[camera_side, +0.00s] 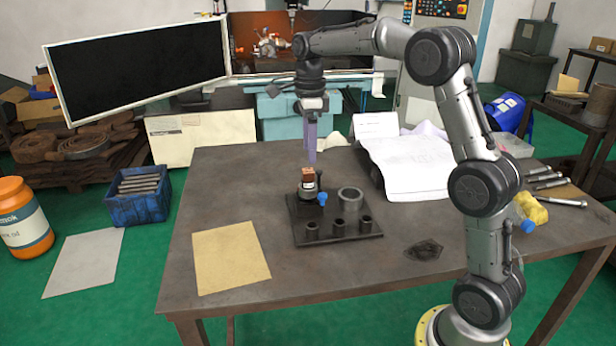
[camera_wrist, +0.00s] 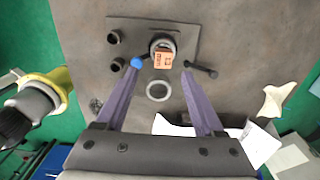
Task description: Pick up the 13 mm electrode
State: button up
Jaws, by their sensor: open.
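A copper-coloured block, seemingly the electrode (camera_side: 308,174), stands upright at the top of a small round chuck (camera_side: 307,191) on a dark base plate (camera_side: 300,239). No size can be read on it. In the wrist view the block (camera_wrist: 163,60) shows dark markings and sits inside the round chuck rim. My gripper (camera_side: 312,160) points down above the block, its purple fingers apart and empty. In the wrist view the gripper (camera_wrist: 160,72) has a fingertip on each side of the block's line, with clear space between. A blue knob (camera_side: 322,198) sits beside the chuck.
The front of the table (camera_side: 330,275) is mostly clear.

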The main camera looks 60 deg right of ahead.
aim_at(308, 170)
jog(key=shift+w+d+f, duration=0.1)
jog(key=shift+w+f, duration=0.05)
jog(key=shift+f, duration=1.35)
jog(key=shift+w+f, duration=0.1)
jog(key=shift+f, duration=1.4)
jog(key=shift+c, duration=0.2)
jog(key=shift+r, duration=0.1)
grip_shut()
